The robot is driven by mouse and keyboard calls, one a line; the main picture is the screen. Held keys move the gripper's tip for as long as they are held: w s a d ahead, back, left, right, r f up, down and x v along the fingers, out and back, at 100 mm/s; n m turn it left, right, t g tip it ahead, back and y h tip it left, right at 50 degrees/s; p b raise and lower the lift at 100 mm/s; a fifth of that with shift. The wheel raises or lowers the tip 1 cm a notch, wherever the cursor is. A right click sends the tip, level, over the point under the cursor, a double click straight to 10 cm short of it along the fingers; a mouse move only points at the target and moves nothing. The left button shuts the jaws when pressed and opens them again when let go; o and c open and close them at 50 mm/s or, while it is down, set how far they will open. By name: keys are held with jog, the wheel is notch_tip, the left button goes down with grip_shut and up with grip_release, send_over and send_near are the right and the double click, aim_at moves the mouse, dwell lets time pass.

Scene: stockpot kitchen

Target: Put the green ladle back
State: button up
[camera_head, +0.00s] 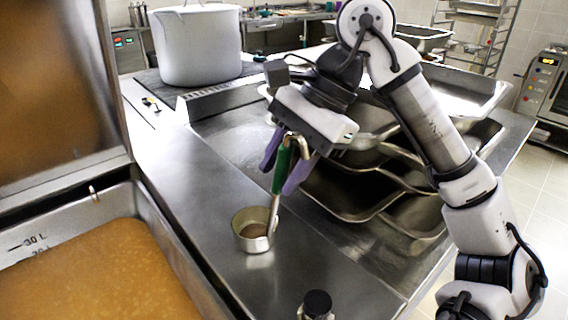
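The green ladle has a green handle (281,170), a hooked metal top end and a round steel bowl (252,243) with something brownish inside. It stands nearly upright, bowl down, over the steel counter (225,190). I cannot tell whether the bowl touches the counter or hangs just above it. My gripper (284,165) reaches down from the upper right. Its two purple fingers lie on either side of the green handle, below the hook, and it looks shut on it.
A large vat of orange-brown soup (95,275) with a raised lid (60,90) is at left. A big pale pot (198,48) stands behind. Steel pans (345,200) are stacked on the right. A black-topped item (317,304) stands at the front. The counter left of the ladle is clear.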

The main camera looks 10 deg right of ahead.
jog(key=shift+r, duration=0.1)
jog(key=shift+r, duration=0.25)
jog(key=s+p+v, duration=0.1)
jog(key=p+v, duration=0.1)
jog(key=v, duration=0.9)
jog(key=shift+w+d+r, duration=0.25)
jog(key=shift+w, duration=0.25)
